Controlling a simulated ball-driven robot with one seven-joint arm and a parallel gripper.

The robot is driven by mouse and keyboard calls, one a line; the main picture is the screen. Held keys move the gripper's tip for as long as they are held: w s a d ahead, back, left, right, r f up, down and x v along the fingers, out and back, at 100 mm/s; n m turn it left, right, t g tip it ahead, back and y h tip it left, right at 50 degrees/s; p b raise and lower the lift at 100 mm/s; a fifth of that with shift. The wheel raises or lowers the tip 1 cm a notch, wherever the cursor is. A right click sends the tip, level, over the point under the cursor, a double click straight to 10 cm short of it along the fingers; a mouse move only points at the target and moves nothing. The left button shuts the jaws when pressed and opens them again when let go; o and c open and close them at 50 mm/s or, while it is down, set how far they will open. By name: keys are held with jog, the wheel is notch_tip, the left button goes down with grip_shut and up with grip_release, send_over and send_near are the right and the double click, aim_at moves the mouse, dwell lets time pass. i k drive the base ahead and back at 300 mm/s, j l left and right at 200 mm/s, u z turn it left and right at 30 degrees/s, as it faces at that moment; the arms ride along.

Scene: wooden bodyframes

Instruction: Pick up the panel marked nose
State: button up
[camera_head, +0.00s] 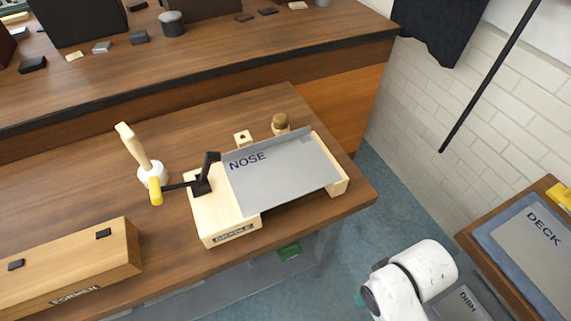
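The grey panel marked NOSE (285,178) lies on a pale wooden cradle (213,218) on the wooden bench. Its lettering is near its back left corner, and a raised lip runs along its back edge. A black clamp (207,172) with a yellow-tipped handle (155,191) stands at the panel's left end. I cannot tell whether the clamp touches the panel. A white rounded part of my arm shows at the bottom right, apart from the bench. My gripper is not in view.
A mallet (142,158), small wooden block (243,138) and knob-like piece (280,123) stand beside the cradle. A long wooden box (75,262) lies front left. A DECK panel (533,240) rests on the right-hand table. Blue floor separates the tables.

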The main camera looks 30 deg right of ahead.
aim_at(264, 176)
jog(key=i+u, duration=0.25)
jog(key=u, duration=0.25)
jog(key=i+u, duration=0.25)
jog(key=u, duration=0.25)
